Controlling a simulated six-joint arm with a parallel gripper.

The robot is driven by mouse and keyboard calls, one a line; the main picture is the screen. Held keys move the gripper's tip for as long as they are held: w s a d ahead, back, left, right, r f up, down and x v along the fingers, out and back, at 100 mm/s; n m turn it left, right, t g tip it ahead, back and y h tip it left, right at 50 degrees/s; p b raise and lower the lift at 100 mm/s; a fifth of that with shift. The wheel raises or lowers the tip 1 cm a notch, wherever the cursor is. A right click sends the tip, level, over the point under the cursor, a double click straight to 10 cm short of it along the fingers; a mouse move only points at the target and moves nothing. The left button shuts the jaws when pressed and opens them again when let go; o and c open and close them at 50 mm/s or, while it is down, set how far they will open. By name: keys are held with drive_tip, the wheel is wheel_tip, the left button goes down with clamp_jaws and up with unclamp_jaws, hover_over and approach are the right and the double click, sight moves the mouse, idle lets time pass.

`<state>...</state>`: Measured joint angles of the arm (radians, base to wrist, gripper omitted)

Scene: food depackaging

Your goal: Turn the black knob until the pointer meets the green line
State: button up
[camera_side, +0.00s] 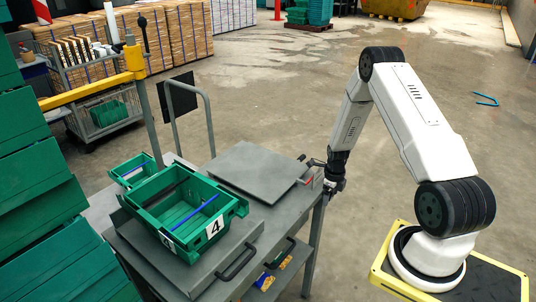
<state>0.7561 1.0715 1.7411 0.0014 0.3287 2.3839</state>
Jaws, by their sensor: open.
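My gripper (314,171) is at the right end of the grey work table (262,222), beside a flat grey plate (258,172). Its dark fingers point left toward the table's edge and are open. A small red piece shows by the fingers. The black knob, its pointer and the green line are too small or hidden behind the gripper to make out. I cannot tell whether the fingers are around the knob or touching it.
A green crate (156,212) marked 4 stands on the table's left part, with a blue bar inside. A smaller green bin (130,170) is behind it. Stacked green crates (40,200) fill the left edge. A grey rail (208,120) rises behind the table.

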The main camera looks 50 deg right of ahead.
clamp_jaws()
idle(0.3)
drive_tip(key=shift+d+y, duration=0.1)
drive_tip(key=shift+y, duration=0.7)
unclamp_jaws()
drive_tip(key=shift+d+r, duration=0.15)
drive_tip(key=shift+r, duration=1.15)
drive_tip(key=shift+d+r, duration=0.2)
drive_tip(key=shift+r, duration=1.05)
drive_tip(key=shift+d+r, duration=0.15)
drive_tip(key=shift+r, duration=1.15)
